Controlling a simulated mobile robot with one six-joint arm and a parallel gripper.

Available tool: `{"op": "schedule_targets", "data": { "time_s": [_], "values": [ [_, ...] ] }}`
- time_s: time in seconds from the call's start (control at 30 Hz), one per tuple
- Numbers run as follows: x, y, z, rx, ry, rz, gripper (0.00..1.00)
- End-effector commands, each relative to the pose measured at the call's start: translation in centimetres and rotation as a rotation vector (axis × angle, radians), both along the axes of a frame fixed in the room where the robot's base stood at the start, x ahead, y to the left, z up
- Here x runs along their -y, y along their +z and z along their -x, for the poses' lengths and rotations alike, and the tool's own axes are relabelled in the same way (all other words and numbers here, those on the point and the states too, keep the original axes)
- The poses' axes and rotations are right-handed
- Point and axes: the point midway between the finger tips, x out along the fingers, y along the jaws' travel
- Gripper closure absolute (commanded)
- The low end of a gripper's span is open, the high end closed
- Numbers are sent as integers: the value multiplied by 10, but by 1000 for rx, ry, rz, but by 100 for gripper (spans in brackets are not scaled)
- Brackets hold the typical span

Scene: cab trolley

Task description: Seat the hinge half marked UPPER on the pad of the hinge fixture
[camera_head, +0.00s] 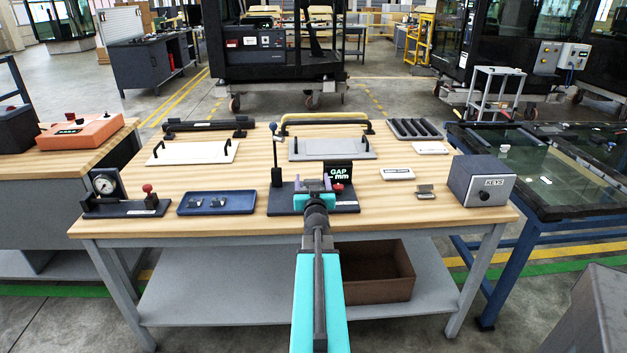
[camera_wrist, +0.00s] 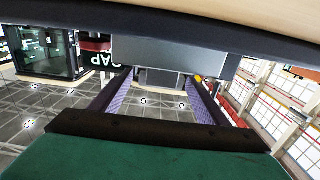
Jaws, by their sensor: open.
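The hinge fixture (camera_head: 283,200) is a dark base at the front middle of the bench, with an upright lever (camera_head: 275,150) and a GAP display (camera_head: 338,174). My gripper (camera_head: 315,186) is over its middle, open, hiding most of the pad. In the wrist view the purple fingers of my gripper (camera_wrist: 160,84) stand apart, with a grey block (camera_wrist: 170,52) of the fixture ahead of them. Two small metal pieces (camera_head: 221,202), perhaps hinge halves, lie in the blue tray (camera_head: 190,209) to the left. Another small metal piece (camera_head: 425,191) lies to the right. I cannot read an UPPER mark.
A dial gauge stand (camera_head: 105,184) stands left of the tray. A KEYS box (camera_head: 482,182) stands at the right edge. Plates with handles (camera_head: 195,152) lie behind. Bare wood (camera_head: 385,212) shows right of the fixture. A brown bin (camera_head: 378,272) is on the shelf below.

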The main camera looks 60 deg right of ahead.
Motion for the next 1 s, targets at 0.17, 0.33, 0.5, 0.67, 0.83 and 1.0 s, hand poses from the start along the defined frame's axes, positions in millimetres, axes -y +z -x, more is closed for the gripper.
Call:
{"op": "schedule_targets", "data": {
  "time_s": [0.17,0.33,0.5,0.67,0.83,1.0],
  "values": [
    [-1,-1,1,-1,0,-1,31],
    [-7,0,5,0,0,0,31],
    [-16,0,12,0,0,0,31],
    [-28,1,20,-1,0,-1,31],
    [-41,1,29,-1,0,0,31],
    [-46,4,32,1,2,-1,31]
  ]
}}
